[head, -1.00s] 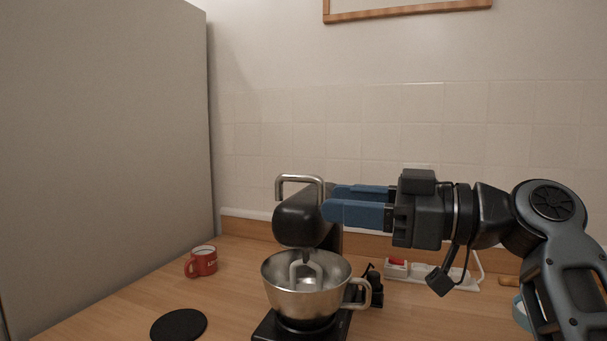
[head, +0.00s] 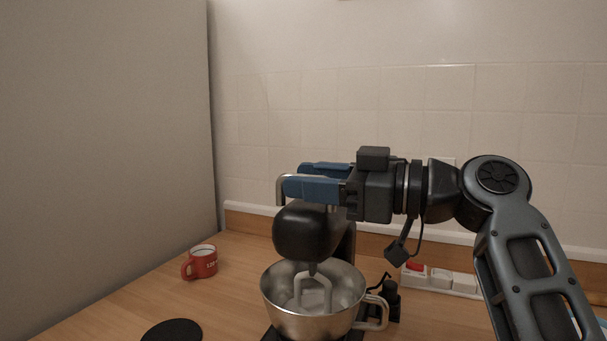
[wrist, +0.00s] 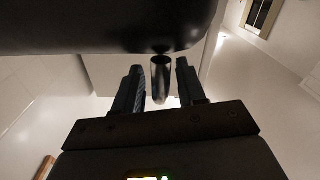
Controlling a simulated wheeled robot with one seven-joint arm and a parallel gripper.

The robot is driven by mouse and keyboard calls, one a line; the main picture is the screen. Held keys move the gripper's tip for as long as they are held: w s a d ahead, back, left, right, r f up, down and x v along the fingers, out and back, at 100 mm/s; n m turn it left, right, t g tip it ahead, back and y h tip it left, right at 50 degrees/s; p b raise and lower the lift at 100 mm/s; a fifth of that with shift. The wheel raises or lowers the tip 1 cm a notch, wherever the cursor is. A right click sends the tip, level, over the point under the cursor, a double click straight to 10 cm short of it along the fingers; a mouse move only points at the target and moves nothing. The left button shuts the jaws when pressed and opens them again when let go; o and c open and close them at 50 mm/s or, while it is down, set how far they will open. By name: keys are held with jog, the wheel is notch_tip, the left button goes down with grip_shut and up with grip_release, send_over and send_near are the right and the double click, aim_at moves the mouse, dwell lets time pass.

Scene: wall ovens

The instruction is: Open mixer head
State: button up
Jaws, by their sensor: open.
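The stand mixer has a black head (head: 305,232) over a steel bowl (head: 315,310), with a pale beater (head: 313,293) reaching down into the bowl. The head looks down. A metal handle (head: 282,190) rises from its top and is partly hidden by my fingers. My gripper (head: 298,178) has blue fingers, open, at handle height above the head. In the wrist view, the handle's metal post (wrist: 161,82) stands between the two spread fingers, with the black head (wrist: 110,25) across the top. Contact with the post cannot be told.
A red mug (head: 202,262) and a black disc (head: 172,331) lie on the wooden counter to the left. A tall grey panel (head: 105,150) closes off the left side. A white power strip (head: 440,279) lies at the back right, near the tiled wall (head: 400,120).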

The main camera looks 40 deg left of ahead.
jog(key=shift+s+a, duration=0.2)
jog(key=shift+a, duration=0.4)
grip_shut()
